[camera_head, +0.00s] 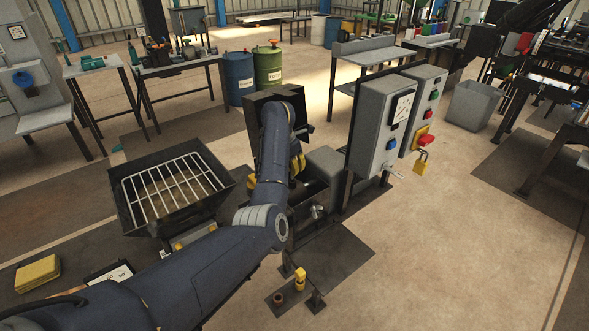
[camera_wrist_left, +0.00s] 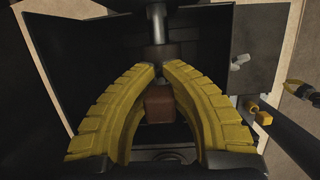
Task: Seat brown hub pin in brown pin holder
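My left gripper (camera_wrist_left: 160,68) has curved yellow fingers whose tips are close together with a narrow gap. It is inside the dark press, below the ram (camera_wrist_left: 156,25). A brown block (camera_wrist_left: 160,103) shows between the fingers in the left wrist view; I cannot tell whether they grip it or it stands beyond them, nor whether it is the hub pin. In the head view my left gripper (camera_head: 297,160) is mostly hidden behind my arm. A small brown round piece (camera_head: 278,298), perhaps the pin holder, is on a dark plate at the bottom. My right gripper is not in view.
A small yellow piece (camera_head: 300,276) stands beside the brown one. A black bin with a white rack (camera_head: 172,185) is left. Open floor lies at right.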

